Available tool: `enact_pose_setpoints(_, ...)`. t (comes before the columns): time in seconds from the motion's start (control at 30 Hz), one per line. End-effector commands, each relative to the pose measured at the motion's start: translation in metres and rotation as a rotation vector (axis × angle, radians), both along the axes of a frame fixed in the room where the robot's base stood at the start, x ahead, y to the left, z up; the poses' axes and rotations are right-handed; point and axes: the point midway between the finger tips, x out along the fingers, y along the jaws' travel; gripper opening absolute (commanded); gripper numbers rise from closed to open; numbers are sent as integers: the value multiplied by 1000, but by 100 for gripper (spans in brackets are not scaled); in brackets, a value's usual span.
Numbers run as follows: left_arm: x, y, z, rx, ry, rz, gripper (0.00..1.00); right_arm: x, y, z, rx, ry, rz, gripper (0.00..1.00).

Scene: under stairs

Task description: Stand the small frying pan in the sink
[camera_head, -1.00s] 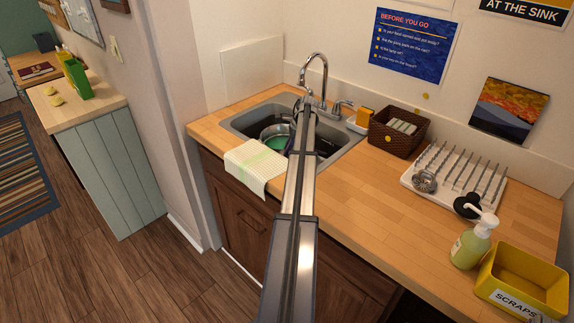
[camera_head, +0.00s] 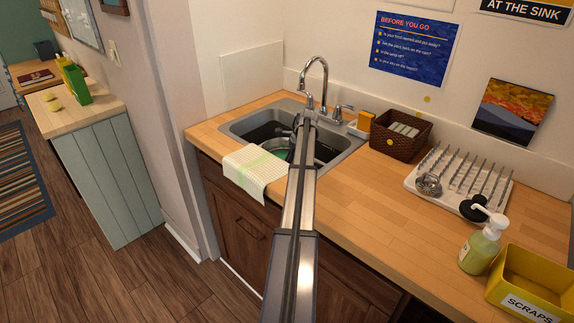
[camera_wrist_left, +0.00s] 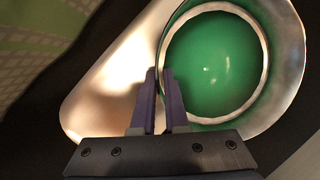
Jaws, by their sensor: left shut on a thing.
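The small frying pan, metal with a green inside, shows in the sink (camera_head: 342,159), partly hidden behind my arm and the front edge. In the left wrist view the pan (camera_wrist_left: 215,65) fills the upper right, its green inside facing the camera and its pale rim at the fingers. My left gripper (camera_wrist_left: 163,85) is shut on the pan at its rim. In the head view my arm crosses from the bottom centre to the sink and hides the fingers. Whether the pan touches the sink bottom cannot be told. My right gripper is not in view.
A checked towel (camera_head: 256,171) hangs over the counter's front edge. The faucet (camera_head: 318,75) stands behind the sink. A brown basket (camera_head: 401,132), drying rack (camera_head: 457,178), soap bottle (camera_head: 482,242) and yellow scraps bin (camera_head: 537,282) stand to the right.

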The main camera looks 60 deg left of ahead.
Motion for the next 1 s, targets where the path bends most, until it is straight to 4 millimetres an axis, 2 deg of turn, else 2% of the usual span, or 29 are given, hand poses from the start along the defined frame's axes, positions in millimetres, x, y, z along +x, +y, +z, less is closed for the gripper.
enact_pose_setpoints(0.03, 0, 0, -2, 0, 0, 0, 13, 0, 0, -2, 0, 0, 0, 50)
enact_pose_setpoints(0.3, 0, 0, -1, 0, 0, 0, 42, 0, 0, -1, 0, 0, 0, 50)
enact_pose_setpoints(0.67, 0, 0, 2, 0, 0, 0, 42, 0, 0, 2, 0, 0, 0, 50)
enact_pose_setpoints(0.87, 3, -3, 17, 0, 0, 0, 42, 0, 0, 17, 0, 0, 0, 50)
enact_pose_setpoints(1.0, 7, -7, 35, 0, 0, 0, 42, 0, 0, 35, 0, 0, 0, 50)
